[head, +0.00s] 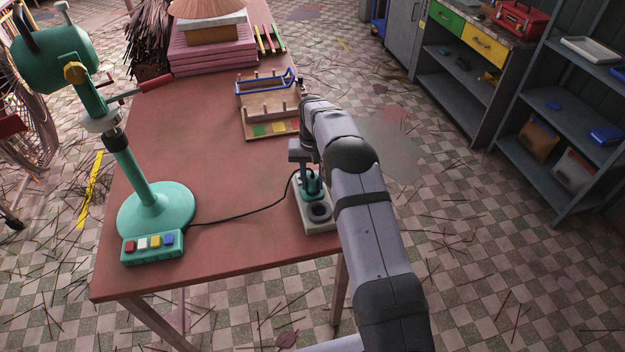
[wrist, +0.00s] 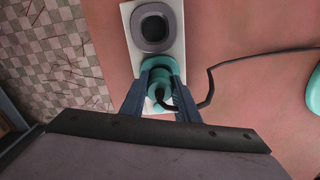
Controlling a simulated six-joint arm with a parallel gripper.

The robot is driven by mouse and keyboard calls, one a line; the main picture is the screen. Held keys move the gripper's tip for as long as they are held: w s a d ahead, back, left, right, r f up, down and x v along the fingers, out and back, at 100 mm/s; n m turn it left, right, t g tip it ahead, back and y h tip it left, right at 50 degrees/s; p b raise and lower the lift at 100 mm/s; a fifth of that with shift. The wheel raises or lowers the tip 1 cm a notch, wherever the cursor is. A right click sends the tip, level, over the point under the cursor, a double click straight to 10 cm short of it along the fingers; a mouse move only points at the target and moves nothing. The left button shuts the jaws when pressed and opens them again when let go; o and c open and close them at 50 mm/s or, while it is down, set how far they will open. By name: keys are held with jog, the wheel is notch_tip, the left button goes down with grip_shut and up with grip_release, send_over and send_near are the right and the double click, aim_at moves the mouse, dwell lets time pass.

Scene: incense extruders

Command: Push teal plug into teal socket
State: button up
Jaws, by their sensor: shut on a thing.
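My gripper (head: 309,172) is shut on the teal plug (wrist: 160,78), one finger on each side of it. In the head view the teal plug (head: 313,186) is upright over the far part of a pale socket block (head: 315,227) near the table's right edge. A black cable runs from the plug. In the wrist view the plug is over the pale block (wrist: 178,46), just beside a dark grey socket (wrist: 154,28). The teal socket cannot be told apart from the plug, so I cannot tell how deep the plug sits.
The cable leads left to a teal button box (head: 152,247) by the base of a green extruder (head: 155,212). A wooden rack (head: 268,105) stands behind my gripper. Pink boxes (head: 213,52) are at the back. The table's middle (head: 225,165) is clear except for the cable.

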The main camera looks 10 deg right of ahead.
aim_at(313, 180)
jog(key=shift+f, duration=0.45)
jog(key=o, duration=1.1)
jog(key=shift+f, duration=0.1)
jog(key=shift+b, duration=0.3)
jog(key=shift+r+b, duration=1.25)
jog(key=shift+r, duration=2.5)
jog(key=shift+s, duration=0.1)
jog(key=shift+s+a+r, duration=0.1)
jog(key=shift+s+r, duration=0.25)
jog(key=shift+s, duration=0.1)
jog(key=s+a+n, duration=0.1)
jog(key=s, duration=1)
jog(key=s+n, duration=0.1)
jog(key=s, duration=1)
jog(key=s+a+f+n, duration=0.1)
jog(key=s, duration=1.1)
jog(key=shift+a+f, duration=0.1)
jog(key=shift+a, duration=0.25)
